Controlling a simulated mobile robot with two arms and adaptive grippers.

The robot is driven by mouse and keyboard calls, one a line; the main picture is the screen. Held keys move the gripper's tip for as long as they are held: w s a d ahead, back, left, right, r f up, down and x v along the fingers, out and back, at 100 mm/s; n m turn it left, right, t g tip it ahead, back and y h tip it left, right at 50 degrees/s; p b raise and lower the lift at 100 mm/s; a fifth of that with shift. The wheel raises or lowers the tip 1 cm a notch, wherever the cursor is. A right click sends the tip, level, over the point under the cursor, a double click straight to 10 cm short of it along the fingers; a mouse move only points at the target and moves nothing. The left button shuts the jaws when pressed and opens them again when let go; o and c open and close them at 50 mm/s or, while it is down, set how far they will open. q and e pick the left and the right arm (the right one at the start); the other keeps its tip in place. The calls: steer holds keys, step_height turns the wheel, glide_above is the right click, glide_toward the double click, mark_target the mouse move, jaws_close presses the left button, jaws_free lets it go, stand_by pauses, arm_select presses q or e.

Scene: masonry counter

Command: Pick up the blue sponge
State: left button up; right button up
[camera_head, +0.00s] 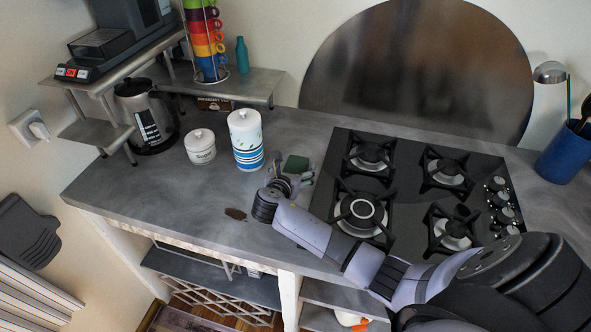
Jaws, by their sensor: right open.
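A small block with a dark green top (297,163) lies on the grey counter between the blue-and-white canister and the hob. It looks like a sponge, but I see no clear blue on it. My right gripper (289,178) is open at its near side, with the fingers close to it. The gripper partly covers its near edge, and I cannot tell whether they touch. My left gripper is not in view.
The tall canister (246,141) and a white lidded jar (200,146) stand left of the block. The black gas hob (410,194) is close on the right. A small brown patch (235,214) lies on the counter, whose front left is otherwise clear.

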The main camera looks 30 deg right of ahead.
steer(key=shift+c, duration=0.4)
steer(key=c, duration=0.7)
steer(key=shift+c, duration=0.2)
